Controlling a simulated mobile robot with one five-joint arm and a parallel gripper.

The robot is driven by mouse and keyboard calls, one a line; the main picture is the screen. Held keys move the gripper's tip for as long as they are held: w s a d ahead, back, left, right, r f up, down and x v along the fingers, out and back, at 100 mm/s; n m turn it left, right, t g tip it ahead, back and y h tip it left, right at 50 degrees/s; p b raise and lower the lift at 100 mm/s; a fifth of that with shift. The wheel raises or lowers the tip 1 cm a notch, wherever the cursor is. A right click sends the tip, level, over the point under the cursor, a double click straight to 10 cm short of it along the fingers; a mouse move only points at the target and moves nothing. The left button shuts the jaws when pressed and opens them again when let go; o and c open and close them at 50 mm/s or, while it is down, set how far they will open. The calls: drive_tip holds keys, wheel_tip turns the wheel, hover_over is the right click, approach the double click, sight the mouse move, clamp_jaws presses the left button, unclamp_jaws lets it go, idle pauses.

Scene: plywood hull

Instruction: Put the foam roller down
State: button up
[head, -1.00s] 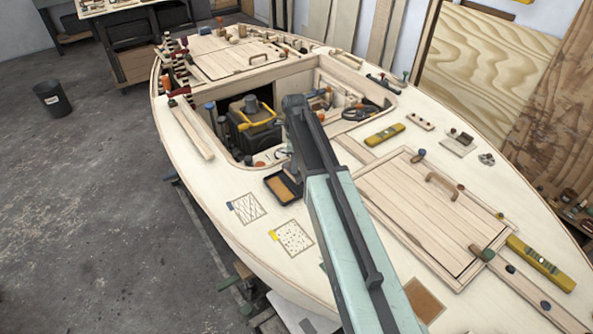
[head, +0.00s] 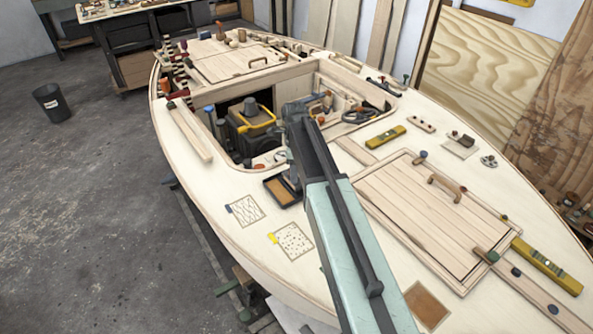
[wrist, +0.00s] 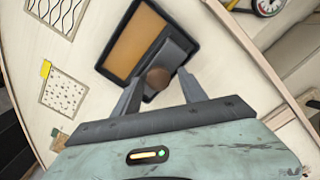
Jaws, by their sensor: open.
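A shallow black tray (head: 271,184) with an amber-brown floor lies on the pale deck near the hull's left edge. The wrist view shows the tray (wrist: 107,69) just ahead of my fingers. What looks like the foam roller (wrist: 176,56) is a dark grey block with a round brown end, resting at the tray's near right side. My gripper (wrist: 158,77) is open, one finger on each side of the brown end, with gaps showing. Whether the roller touches the tray floor is hard to tell. In the head view my arm largely hides the roller.
Two patterned squares, one with wavy lines (head: 245,211) and one dotted (head: 290,241), lie left of my arm. A cockpit opening with a black and yellow machine (head: 251,127) is behind the tray. A slatted hatch (head: 430,215) and yellow level (head: 385,136) are to the right.

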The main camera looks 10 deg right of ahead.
wheel_tip(320, 180, up, 12)
drive_tip(key=p, duration=1.2)
drive_tip(key=s+n, duration=1.9)
drive_tip(key=n, duration=0.2)
drive_tip(key=shift+s, duration=0.2)
drive_tip(key=shift+s+f+b, duration=0.1)
drive_tip(key=shift+f+b, duration=0.85)
drive_tip(key=shift+b, duration=0.2)
